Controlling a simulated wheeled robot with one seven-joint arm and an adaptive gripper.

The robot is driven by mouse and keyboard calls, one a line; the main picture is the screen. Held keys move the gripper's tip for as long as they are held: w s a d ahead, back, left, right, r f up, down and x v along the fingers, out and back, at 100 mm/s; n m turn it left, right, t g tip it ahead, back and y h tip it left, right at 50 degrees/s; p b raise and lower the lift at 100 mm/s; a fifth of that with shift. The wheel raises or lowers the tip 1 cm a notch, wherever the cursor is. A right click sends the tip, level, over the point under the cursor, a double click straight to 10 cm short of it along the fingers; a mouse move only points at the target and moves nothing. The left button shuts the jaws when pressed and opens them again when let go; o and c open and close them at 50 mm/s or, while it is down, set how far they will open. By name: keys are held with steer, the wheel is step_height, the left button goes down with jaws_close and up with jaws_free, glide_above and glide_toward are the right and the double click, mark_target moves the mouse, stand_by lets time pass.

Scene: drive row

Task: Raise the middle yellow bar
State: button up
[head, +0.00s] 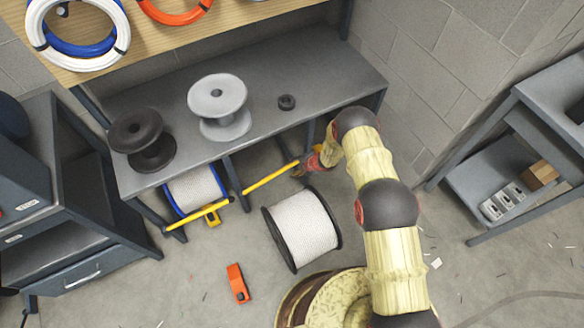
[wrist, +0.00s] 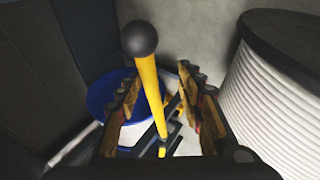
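Two yellow bars show under the grey bench in the head view. The one right of the middle post (head: 268,179) slopes up to the right, its right end at my gripper (head: 304,168). The other yellow bar (head: 200,214) lies further left, in front of a blue-rimmed spool. In the wrist view, a yellow bar (wrist: 150,88) with a dark ball end runs between the two fingers of my gripper (wrist: 158,82). The fingers stand apart on both sides, with gaps to the bar. My arm may hide any bar further right.
A large black-flanged spool of white rope (head: 302,229) stands on the floor close to my gripper; it also fills the right of the wrist view (wrist: 275,85). The blue-rimmed spool (head: 193,188) sits under the bench (head: 260,90). An orange object (head: 237,283) lies on the floor.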

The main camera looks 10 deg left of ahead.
steer(key=p+v, duration=0.4)
steer(key=v, duration=0.3)
steer(key=shift+s, duration=0.2)
stand_by(0.4)
steer(key=shift+a, duration=0.1)
steer(key=shift+r, duration=0.1)
steer(key=shift+c, duration=0.2)
